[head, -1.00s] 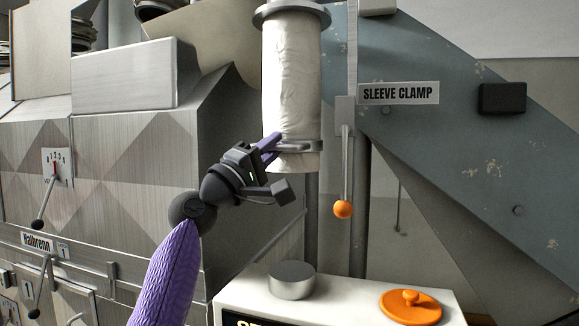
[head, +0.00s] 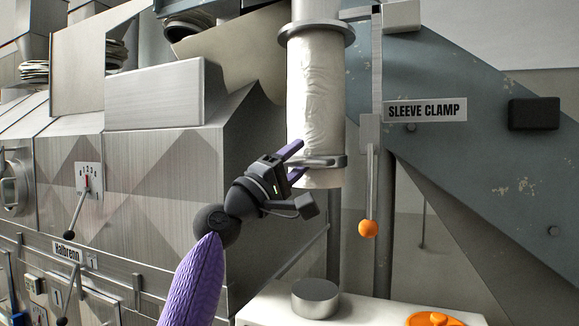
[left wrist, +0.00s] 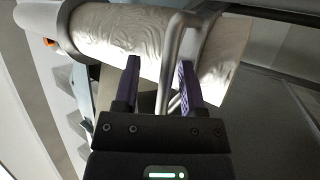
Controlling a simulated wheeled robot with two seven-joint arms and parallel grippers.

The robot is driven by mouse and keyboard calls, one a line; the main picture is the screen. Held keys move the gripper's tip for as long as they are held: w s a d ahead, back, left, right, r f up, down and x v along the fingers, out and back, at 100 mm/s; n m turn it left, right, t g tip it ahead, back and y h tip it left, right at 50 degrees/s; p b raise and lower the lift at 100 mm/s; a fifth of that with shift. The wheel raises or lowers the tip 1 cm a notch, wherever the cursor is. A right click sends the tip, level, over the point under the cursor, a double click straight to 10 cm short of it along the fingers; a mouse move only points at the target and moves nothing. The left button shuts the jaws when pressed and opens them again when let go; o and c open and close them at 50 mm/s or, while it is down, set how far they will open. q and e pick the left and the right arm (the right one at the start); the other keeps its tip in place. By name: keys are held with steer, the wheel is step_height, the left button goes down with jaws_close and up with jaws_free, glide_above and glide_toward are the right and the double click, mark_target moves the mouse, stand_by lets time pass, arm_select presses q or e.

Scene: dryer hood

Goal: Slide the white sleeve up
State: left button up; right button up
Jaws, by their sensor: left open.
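The white sleeve (head: 316,105) hangs upright below a grey flange (head: 316,33), its cloth wrinkled. A metal band with a looped handle (head: 325,161) goes around its lower end. My left gripper (head: 296,162) is at the left of the band, with its two purple fingers spread apart, one above the other. In the left wrist view the metal handle (left wrist: 170,62) lies between the open fingers (left wrist: 158,80), and the sleeve (left wrist: 120,38) is just beyond them. I cannot tell whether a finger touches the handle. My right gripper is not in view.
A lever with an orange knob (head: 368,229) hangs right of the sleeve, beside the SLEEVE CLAMP label (head: 425,109). Below is a white cabinet top (head: 370,308) with a metal cylinder (head: 315,298) and an orange knob (head: 430,319). Grey machine panels (head: 130,170) stand at the left.

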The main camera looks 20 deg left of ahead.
arm_select(q)
steer(key=b+v, duration=0.5)
steer(key=v, duration=0.4)
steer(key=shift+s+a, duration=0.15)
steer(key=shift+s, duration=0.15)
steer(key=shift+f, duration=0.1)
